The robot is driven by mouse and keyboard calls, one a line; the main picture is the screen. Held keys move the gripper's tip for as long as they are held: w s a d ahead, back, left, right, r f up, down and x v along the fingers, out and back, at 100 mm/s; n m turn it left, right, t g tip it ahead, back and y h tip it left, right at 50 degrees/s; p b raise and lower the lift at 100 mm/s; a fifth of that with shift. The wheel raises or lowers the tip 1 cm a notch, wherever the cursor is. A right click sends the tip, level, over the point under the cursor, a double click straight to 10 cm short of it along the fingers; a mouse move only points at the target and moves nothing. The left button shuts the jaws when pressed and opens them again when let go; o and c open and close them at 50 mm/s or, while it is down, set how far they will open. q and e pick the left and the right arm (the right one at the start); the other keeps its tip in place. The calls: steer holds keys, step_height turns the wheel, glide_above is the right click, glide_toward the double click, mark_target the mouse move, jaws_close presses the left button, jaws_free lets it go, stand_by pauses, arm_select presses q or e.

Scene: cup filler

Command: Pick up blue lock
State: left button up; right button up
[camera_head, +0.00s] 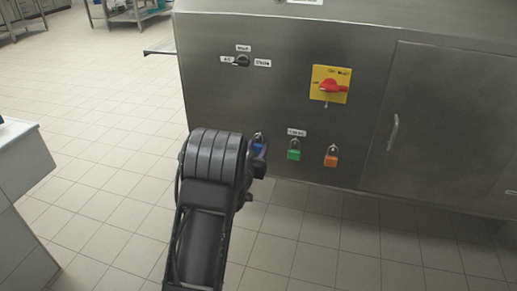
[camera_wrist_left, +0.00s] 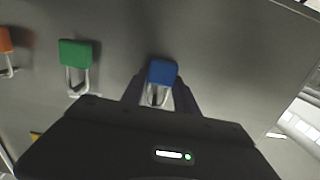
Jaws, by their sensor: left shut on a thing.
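The blue lock (camera_head: 258,146) hangs at the left end of a row of padlocks on the steel machine front. It also shows in the left wrist view (camera_wrist_left: 163,72), with its shackle below the body in that picture. My left gripper (camera_wrist_left: 160,92) is shut on the blue lock, one finger on each side. In the head view my left gripper (camera_head: 256,158) is partly hidden by my own wrist, and the lock is mostly covered. The right gripper is in neither view.
A green lock (camera_head: 293,150) and an orange lock (camera_head: 331,156) hang to the right of the blue one. A red rotary switch (camera_head: 333,86) on a yellow plate and a black selector knob (camera_head: 241,60) sit above. Tiled floor (camera_head: 100,150) lies open to the left.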

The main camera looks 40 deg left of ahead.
arm_select(q)
jaws_close()
steer(key=shift+r, duration=0.2)
steer(key=shift+r+p, duration=0.3)
steer(key=shift+r, duration=0.25)
steer(key=shift+s+r, duration=0.1)
steer(key=shift+s, duration=0.15)
steer(key=f+p+v, duration=0.1)
steer(key=v, duration=1.6)
steer(key=shift+s+d, duration=0.2)
